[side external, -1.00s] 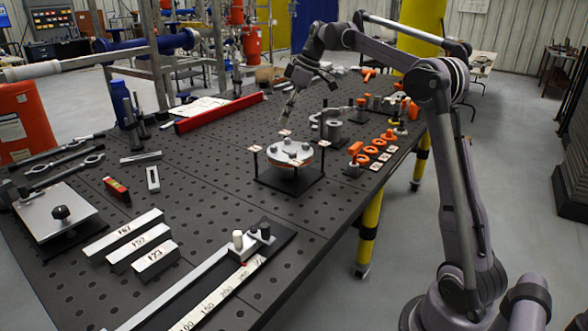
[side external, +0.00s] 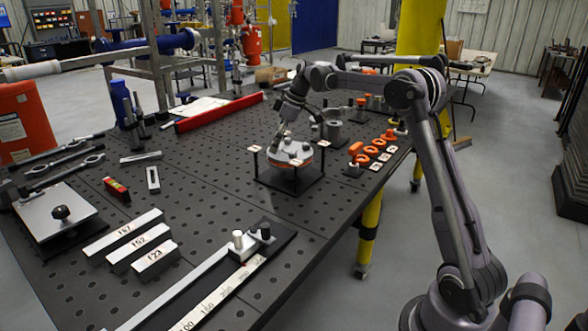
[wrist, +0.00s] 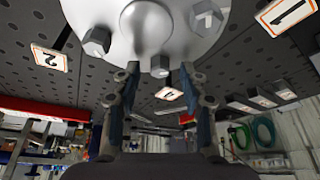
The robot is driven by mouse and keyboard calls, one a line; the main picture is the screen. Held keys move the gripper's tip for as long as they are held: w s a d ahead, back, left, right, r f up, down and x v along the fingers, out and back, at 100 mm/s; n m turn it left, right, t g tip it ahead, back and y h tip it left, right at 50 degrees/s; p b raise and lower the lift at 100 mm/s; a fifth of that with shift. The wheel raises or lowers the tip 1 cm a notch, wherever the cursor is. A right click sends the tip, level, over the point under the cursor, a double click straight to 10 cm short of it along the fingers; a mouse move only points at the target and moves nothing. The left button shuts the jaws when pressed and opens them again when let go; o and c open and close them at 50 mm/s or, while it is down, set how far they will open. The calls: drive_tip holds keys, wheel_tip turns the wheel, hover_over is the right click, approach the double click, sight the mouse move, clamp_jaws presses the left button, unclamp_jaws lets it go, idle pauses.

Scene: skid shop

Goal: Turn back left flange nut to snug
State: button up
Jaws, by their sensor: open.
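A round grey flange (side external: 290,157) with several hex nuts sits on a black stand on the table. In the side view my gripper (side external: 279,136) points down at the flange's far left edge. The wrist view shows the flange (wrist: 148,28) from close up. My gripper (wrist: 160,78) is open, its two fingers apart. One flange nut (wrist: 160,66) lies in line with the gap between the fingertips; contact cannot be told. Other nuts show at the left (wrist: 97,40) and right (wrist: 207,18). Which nut is the back left one is not clearly marked.
Number tags stand around the flange, including a 2 tag (wrist: 48,57) and a 1 tag (wrist: 285,12). Orange parts (side external: 372,151) and a grey cylinder (side external: 332,130) stand to the right. A long red bar (side external: 218,111) lies behind.

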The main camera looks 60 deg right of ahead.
drive_tip(key=shift+w+f, duration=0.1)
drive_tip(key=shift+f, duration=0.1)
clamp_jaws()
